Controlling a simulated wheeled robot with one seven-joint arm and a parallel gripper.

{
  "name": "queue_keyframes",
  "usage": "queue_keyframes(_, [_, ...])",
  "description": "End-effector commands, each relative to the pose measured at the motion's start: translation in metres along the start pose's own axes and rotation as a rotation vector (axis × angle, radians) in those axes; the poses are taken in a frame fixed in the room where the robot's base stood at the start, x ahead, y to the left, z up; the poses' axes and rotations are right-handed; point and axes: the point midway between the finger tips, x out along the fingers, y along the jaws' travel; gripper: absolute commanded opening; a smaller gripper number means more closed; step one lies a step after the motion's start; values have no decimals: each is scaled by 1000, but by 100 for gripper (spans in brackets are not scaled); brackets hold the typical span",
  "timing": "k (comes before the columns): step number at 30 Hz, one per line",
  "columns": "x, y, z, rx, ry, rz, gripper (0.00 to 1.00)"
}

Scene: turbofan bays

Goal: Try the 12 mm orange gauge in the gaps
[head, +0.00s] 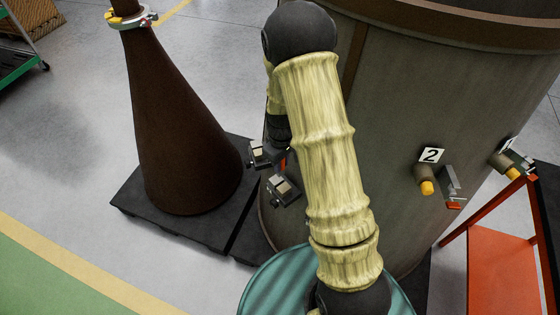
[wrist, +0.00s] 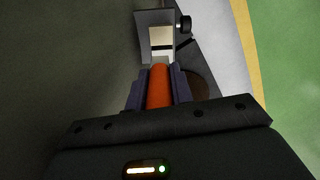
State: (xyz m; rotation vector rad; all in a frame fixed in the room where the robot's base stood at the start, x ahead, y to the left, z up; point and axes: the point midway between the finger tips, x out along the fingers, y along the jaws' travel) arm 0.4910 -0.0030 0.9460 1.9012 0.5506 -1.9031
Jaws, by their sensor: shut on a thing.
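The orange gauge (wrist: 160,88) is held lengthwise between the dark fingers of my gripper (wrist: 159,76) in the wrist view, pointing away from the camera. A grey bracket (wrist: 143,44) with pale faces is straight ahead of its far end. I cannot tell whether the gauge touches it or enters its gap. In the head view, only an orange sliver of the gauge (head: 283,162) shows, near two grey blocks with pale faces, an upper one (head: 262,154) and a lower one (head: 283,189). My arm hides much of this area.
The large round casing (head: 400,110) stands close beside my arm. It bears a number 2 plate (head: 431,156), a yellow-tipped peg (head: 425,182) and a metal bracket (head: 451,187). A brown cone (head: 180,130) stands on a black base at left. An orange stand (head: 495,270) is at right.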

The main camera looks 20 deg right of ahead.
Motion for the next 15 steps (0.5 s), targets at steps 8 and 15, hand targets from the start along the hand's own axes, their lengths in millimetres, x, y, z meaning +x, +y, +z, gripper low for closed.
queue_keyframes(8, [18, -4, -3, -10, 0, 0, 0])
queue_keyframes(15, [31, -3, -2, -8, 0, 0, 0])
